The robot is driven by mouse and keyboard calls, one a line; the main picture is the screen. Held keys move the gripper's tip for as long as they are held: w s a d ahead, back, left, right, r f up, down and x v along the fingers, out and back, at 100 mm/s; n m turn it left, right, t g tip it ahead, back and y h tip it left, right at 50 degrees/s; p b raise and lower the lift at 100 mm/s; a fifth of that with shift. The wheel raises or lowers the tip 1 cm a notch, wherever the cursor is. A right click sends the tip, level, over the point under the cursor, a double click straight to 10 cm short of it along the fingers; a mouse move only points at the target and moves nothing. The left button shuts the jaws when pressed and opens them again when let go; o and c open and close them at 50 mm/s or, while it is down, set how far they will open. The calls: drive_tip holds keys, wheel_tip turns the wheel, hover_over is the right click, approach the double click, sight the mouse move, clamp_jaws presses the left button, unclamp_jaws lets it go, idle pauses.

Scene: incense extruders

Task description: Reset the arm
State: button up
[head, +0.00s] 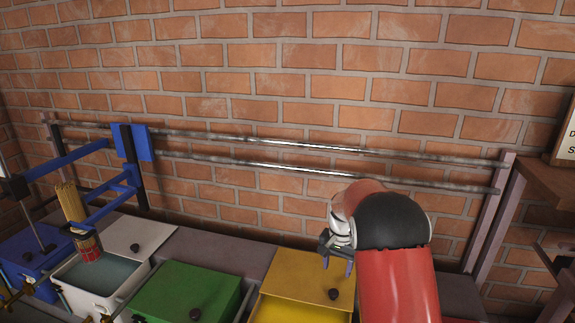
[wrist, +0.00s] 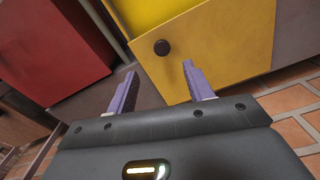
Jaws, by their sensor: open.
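My gripper (head: 337,258) is at the right of the head view, at the end of my red and black arm, close to a yellow box with a dark knob. In the wrist view my gripper (wrist: 158,86) shows two purple fingers spread apart with nothing between them. The yellow box's lid (wrist: 225,50) and its dark round knob (wrist: 161,47) are just beyond the fingers. The fingertips look apart from the knob. My arm covers part of the area right of the yellow lid (head: 300,275) in the head view.
A green lid (head: 185,290), a white container (head: 85,285) and a blue box (head: 35,262) stand in a row to the left. A can with sticks (head: 88,246) is on the white container. Metal rails (head: 270,142) run along the brick wall. A red box (wrist: 50,45) shows in the wrist view.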

drive_tip(key=s+a+r+n+t+p, duration=0.2)
drive_tip(key=s+r+n+t, duration=0.1)
drive_tip(key=s+r, duration=1.55)
drive_tip(key=s+r+n+t, duration=0.2)
drive_tip(key=s+r+n, duration=0.1)
drive_tip(key=s, duration=1.3)
drive_tip(key=shift+s+a+r+p, duration=0.15)
drive_tip(key=shift+s+a+p, duration=0.05)
drive_tip(key=shift+p, duration=0.2)
